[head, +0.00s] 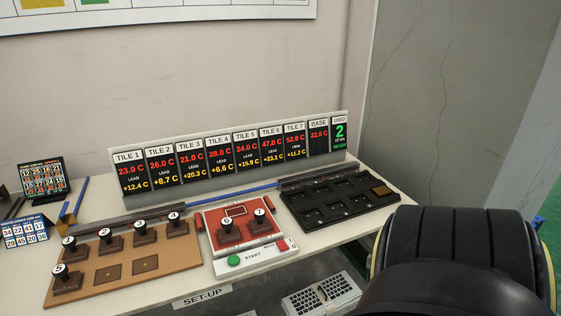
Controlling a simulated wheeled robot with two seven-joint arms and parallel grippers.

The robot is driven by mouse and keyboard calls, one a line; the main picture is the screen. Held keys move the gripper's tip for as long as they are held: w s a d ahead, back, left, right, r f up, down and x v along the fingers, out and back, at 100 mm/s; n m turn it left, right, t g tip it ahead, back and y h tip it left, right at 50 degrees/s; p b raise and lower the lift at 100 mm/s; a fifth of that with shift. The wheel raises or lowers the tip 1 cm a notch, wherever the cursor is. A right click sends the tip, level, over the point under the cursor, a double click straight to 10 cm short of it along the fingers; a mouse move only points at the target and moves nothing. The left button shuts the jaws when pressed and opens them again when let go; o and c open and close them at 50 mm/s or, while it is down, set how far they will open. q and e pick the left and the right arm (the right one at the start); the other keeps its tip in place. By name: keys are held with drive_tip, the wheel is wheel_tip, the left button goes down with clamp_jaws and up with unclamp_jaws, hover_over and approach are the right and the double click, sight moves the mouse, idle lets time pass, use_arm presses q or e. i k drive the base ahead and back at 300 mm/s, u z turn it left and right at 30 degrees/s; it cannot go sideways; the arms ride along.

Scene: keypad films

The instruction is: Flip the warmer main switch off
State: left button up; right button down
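The warmer appears to be the red-topped unit (212,216) in the middle of the table. Two dark knobbed tiles, marked 6 (228,228) and 7 (260,218), stand on it. Its white front strip carries a round green START button (234,261) and a small red part (282,245) at the right end, which may be the main switch. Its position is too small to read. Neither of my grippers is in view. A large black rounded part, likely my own arm, fills the lower right.
A display board (235,156) with tile temperatures stands behind. A brown board (185,257) with several knobbed tiles lies left; a black recessed tray (340,212) lies right. A bare table strip (345,236) runs in front of the tray. A keyboard-like white object (318,299) sits below.

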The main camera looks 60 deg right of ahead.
sight(283, 247)
drive_tip(key=k, duration=0.4)
drive_tip(key=z, duration=1.2)
